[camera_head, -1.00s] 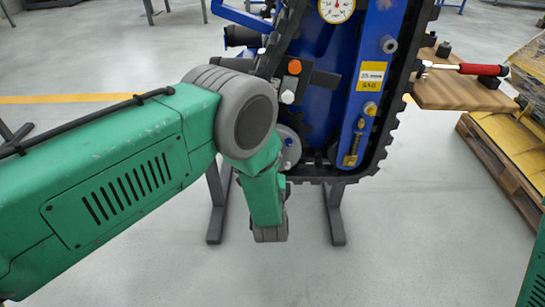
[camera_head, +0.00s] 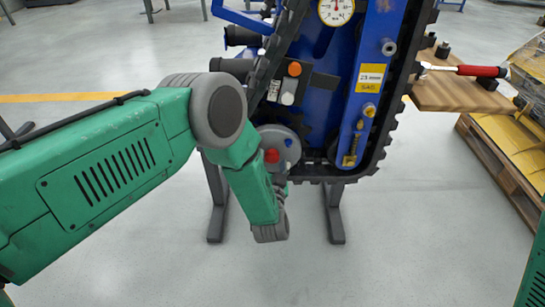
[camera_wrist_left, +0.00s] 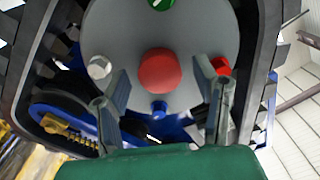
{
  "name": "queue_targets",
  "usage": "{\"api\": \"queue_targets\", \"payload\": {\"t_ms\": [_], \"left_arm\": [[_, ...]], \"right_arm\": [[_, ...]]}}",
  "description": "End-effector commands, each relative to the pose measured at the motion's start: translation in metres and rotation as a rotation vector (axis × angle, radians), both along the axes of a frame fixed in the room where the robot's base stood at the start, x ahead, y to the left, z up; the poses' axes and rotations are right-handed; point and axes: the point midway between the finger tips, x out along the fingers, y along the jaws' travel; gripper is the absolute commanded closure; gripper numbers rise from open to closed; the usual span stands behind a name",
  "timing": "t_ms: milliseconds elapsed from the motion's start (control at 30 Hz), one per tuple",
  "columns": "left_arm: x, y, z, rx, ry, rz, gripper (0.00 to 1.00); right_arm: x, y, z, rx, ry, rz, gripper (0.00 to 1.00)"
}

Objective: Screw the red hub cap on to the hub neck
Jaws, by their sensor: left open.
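In the left wrist view, the red hub cap (camera_wrist_left: 160,70) sits at the middle of a grey disc (camera_wrist_left: 123,38), seen head on. The hub neck is hidden behind it, so I cannot tell how far the cap is seated. My left gripper (camera_wrist_left: 161,76) is open. Its two fingers stand on either side of the cap, with visible gaps. In the head view, the grey disc (camera_head: 264,133) shows low on the tracked carrier, partly behind my left arm. A red piece (camera_head: 271,156) shows on it, but I cannot tell whether it is the cap. My right gripper is out of view.
Around the disc in the wrist view are a smaller red knob (camera_wrist_left: 221,67), a silver one (camera_wrist_left: 99,67), a blue one (camera_wrist_left: 158,108) and a green one (camera_wrist_left: 160,3). Black track (camera_head: 384,130) edges the blue carrier. A wooden shelf (camera_head: 455,93) holds a red-handled tool (camera_head: 482,70).

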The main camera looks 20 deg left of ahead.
Motion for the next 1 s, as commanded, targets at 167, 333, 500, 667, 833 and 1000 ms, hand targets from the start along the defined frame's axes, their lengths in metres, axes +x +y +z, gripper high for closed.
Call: {"api": "queue_targets", "payload": {"t_ms": [167,333,500,667,833,1000], "left_arm": [[-0.0001,0.0008,-0.0001,-0.264,-0.078,0.001,0.45],[-0.0001,-0.0001,-0.0001,-0.343,-0.101,-0.002,0.45],[0.0,-0.0002,-0.0001,-0.342,-0.1,-0.002,0.45],[0.0007,0.0002,-0.0002,-0.339,-0.101,-0.002,0.45],[0.0007,0.0002,-0.0002,-0.34,-0.1,-0.002,0.83],[0.0007,0.0,-0.0001,-0.329,-0.097,-0.003,0.84]], "right_arm": [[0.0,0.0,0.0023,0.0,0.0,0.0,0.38],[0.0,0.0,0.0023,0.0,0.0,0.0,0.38],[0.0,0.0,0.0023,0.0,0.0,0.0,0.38],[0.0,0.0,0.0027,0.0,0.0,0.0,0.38],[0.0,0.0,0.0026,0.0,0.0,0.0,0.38],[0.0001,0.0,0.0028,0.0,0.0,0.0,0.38]]}}
